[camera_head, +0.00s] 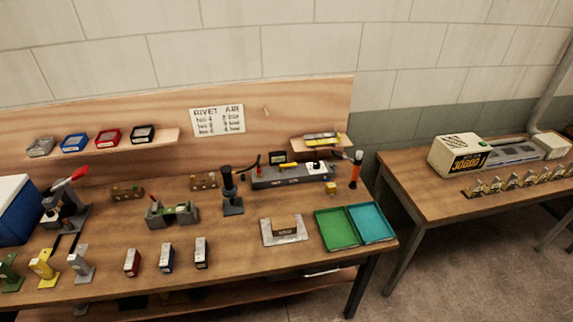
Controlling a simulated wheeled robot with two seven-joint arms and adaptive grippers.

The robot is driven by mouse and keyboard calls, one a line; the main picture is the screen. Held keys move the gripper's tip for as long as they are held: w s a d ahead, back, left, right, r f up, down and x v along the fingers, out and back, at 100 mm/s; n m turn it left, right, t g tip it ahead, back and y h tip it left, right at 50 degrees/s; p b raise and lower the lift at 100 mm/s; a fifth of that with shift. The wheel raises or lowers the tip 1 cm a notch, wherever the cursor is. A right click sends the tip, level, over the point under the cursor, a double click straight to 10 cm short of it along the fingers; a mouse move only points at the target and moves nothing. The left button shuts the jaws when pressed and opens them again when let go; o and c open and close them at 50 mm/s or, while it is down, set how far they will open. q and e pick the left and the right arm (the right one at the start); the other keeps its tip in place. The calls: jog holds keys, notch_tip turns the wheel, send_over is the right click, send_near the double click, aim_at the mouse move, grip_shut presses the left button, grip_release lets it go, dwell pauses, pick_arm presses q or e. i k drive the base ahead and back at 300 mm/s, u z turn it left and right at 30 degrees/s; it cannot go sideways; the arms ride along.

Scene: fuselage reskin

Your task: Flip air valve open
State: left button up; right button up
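A sign (217,120) headed "RIVET AIR" is on the bench's wooden back panel. Below and right of it, a long grey unit (290,177) lies along the back of the bench, with a small dark box with a lit face (277,158) at its left end. A small yellow part (315,165) is on top of the grey unit. I cannot tell for sure which part is the air valve or how it is set. A small yellow block (331,188) stands in front of the unit's right end. Neither of my grippers is in view.
The wooden bench (105,278) also holds a black upright tool (231,190), a green tray (337,229), a teal tray (370,223), an orange-and-black upright tool (355,170) and several coloured blocks. A shelf (100,146) carries small bins. A second table (430,205) stands right, across a floor gap.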

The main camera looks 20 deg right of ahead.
aim_at(281, 167)
jog(key=z, duration=0.25)
jog(key=i, duration=0.3)
jog(key=z, duration=0.95)
jog(key=i, duration=0.8)
jog(key=z, duration=0.35)
